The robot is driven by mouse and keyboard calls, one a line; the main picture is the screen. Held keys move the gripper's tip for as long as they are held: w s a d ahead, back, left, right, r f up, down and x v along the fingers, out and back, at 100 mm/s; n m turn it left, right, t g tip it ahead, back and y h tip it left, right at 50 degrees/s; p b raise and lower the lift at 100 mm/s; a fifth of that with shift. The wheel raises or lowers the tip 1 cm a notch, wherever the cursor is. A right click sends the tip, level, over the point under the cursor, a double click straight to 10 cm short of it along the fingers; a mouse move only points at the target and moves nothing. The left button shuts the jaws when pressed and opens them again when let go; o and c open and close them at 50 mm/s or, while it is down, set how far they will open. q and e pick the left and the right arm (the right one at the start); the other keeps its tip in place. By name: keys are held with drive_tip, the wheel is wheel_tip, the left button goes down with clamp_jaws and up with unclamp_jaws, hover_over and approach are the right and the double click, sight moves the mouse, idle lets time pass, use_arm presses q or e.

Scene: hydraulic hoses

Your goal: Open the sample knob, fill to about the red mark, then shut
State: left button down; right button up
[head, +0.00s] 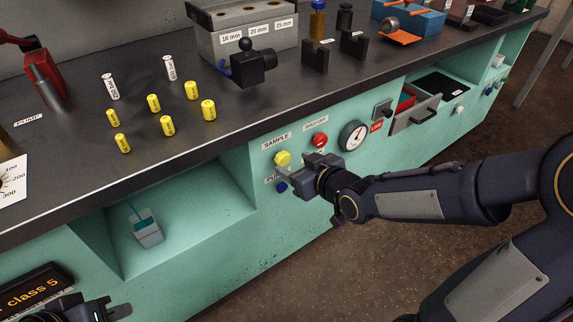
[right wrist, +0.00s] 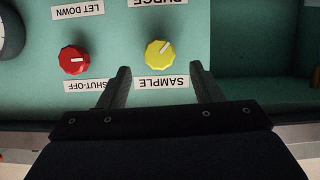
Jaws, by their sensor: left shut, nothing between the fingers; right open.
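The yellow sample knob (head: 282,158) is on the green panel under the SAMPLE label. In the right wrist view, which is upside down, the knob (right wrist: 159,54) has a pale slanted pointer line. My right gripper (head: 290,180) is open in front of the panel. Its two fingertips (right wrist: 160,72) point at the knob, one to each side, and do not appear to grip it. A small pale container with a teal top (head: 148,232) stands in the open recess at left. No red mark can be made out on it. My left gripper (head: 88,310) is shut and empty at the lower left edge, partly cut off.
A red shut-off knob (right wrist: 73,59) sits beside the yellow one; a blue knob (head: 282,187) is below it. A gauge (head: 354,136) and an open drawer (head: 414,118) are further right.

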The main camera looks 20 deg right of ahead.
sight(283, 161)
drive_tip(key=shift+b+x, duration=0.35)
drive_tip(key=shift+x, duration=2)
drive_tip(key=shift+c, duration=0.3)
drive_tip(key=c, duration=0.9)
drive_tip(key=shift+c, duration=0.2)
drive_tip(key=shift+a, duration=0.1)
drive_tip(key=shift+s+n+h, duration=0.1)
drive_tip(key=shift+n+h, duration=0.2)
drive_tip(key=shift+n, duration=0.4)
drive_tip(key=shift+a+n+t+h+p, duration=0.15)
drive_tip(key=shift+n+t+h+p, duration=0.35)
drive_tip(key=shift+n+h+p, duration=0.45)
drive_tip(key=shift+f+n+t+h, duration=0.15)
drive_tip(key=shift+n+t+h, duration=0.35)
drive_tip(key=shift+n, duration=0.85)
